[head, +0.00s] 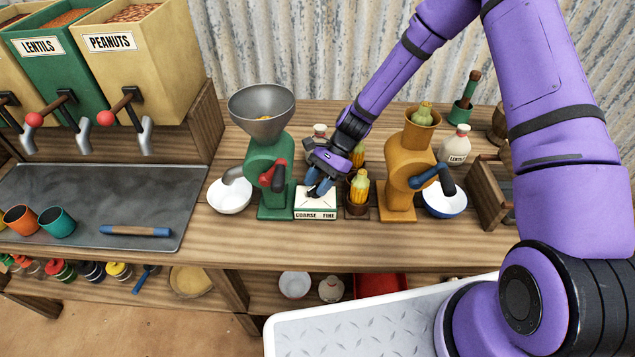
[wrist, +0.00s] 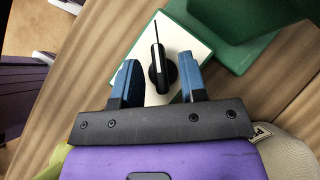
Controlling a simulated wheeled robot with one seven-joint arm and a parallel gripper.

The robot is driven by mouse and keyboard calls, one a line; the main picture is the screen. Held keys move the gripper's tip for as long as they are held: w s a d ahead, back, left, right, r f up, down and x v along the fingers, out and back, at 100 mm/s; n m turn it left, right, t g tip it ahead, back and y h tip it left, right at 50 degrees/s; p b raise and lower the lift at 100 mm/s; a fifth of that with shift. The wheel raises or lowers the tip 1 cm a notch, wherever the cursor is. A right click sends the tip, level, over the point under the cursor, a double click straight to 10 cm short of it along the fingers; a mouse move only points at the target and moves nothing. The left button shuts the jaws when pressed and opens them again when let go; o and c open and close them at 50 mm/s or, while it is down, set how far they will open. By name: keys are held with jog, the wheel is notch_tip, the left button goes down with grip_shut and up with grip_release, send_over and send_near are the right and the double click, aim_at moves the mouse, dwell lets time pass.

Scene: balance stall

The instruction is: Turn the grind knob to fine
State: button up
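The grind knob (wrist: 158,68) is black with a pale pointer line, on a white box (wrist: 187,48) in the wrist view. In the head view the box (head: 316,203) carries the labels COARSE at left and FINE at right. My gripper (wrist: 160,80) is open, with one blue finger on each side of the knob. Gaps show between the knob and both fingers. In the head view my gripper (head: 318,188) is over the box and hides most of the knob. I cannot read there which label the pointer faces.
A green grinder (head: 268,175) with a grey hopper stands left of the box. An orange grinder (head: 402,170) stands to the right. A white bowl (head: 229,196) is further left.

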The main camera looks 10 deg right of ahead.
grip_shut()
jog(key=shift+n+g, duration=0.3)
jog(key=shift+n, duration=0.1)
jog(key=n+g+h, duration=0.2)
jog(key=n, duration=0.1)
jog(key=shift+a+f+n, duration=0.1)
jog(key=shift+n, duration=0.3)
jog(key=shift+n+g+h, duration=0.6)
jog(key=shift+n+h, duration=1.2)
jog(key=shift+n, duration=0.3)
jog(key=shift+o, duration=0.4)
grip_release()
jog(key=shift+w, duration=0.15)
